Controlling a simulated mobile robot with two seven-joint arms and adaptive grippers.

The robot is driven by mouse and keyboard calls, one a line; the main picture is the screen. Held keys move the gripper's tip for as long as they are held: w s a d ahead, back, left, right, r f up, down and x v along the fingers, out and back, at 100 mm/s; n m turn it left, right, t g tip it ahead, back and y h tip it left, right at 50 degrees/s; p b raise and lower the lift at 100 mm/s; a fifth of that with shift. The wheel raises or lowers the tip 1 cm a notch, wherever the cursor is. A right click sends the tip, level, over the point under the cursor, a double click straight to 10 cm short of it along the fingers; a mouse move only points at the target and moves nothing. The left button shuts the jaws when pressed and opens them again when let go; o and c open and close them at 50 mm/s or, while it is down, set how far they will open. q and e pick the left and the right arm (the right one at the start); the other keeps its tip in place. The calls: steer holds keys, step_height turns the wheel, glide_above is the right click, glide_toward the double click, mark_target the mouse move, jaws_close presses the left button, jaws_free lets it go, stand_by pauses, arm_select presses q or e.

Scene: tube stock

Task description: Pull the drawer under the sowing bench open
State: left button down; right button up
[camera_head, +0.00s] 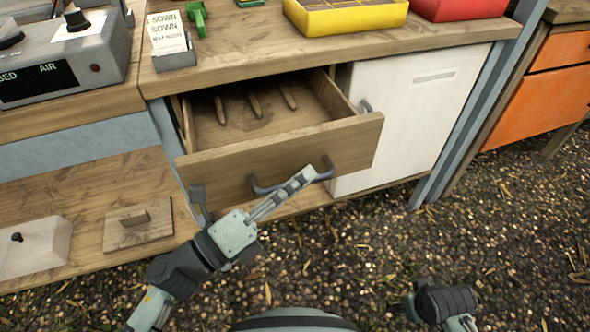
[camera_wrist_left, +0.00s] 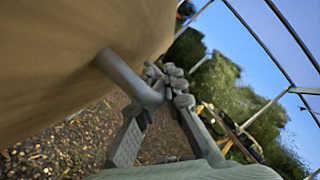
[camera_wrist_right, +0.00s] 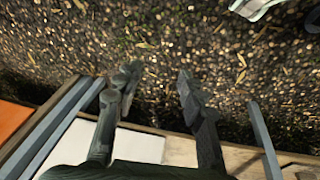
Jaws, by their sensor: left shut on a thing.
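The wooden drawer (camera_head: 225,172) under the sowing bench (camera_head: 330,45) stands out from the bench front, with its inside in view. Three wooden peg-like tools (camera_head: 255,105) lie near its back. The dark bar handle (camera_head: 262,187) crosses the drawer front. My left gripper (camera_head: 298,181) is shut on the handle; the left wrist view also shows its fingers (camera_wrist_left: 165,88) meeting at the grey handle (camera_wrist_left: 128,74). My right gripper (camera_wrist_right: 157,82) is open and empty, its fingers apart above the gravel; the head view shows part of that arm at bottom right.
A white cabinet door (camera_head: 405,115) is right of the drawer, with orange drawers (camera_head: 540,105) farther right. A grey control box (camera_head: 75,55), sign (camera_head: 170,38), yellow tray (camera_head: 345,18) and red tray (camera_head: 460,8) stand on the benches. Gravel (camera_head: 420,245) in front is clear.

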arm_select(q)
steer(key=shift+s+d, duration=0.25)
steer(key=shift+s, duration=0.6)
steer(key=shift+s+d, duration=0.3)
steer(key=shift+s, duration=0.55)
steer(key=shift+s+d, duration=0.25)
steer(key=shift+s, duration=0.6)
steer(key=c, duration=1.6)
jaws_free()
steer(key=shift+s, duration=0.1)
steer(key=r+v, duration=0.2)
steer(key=v, duration=1.4)
steer(key=shift+s+a, duration=0.3)
steer(key=shift+a, duration=0.25)
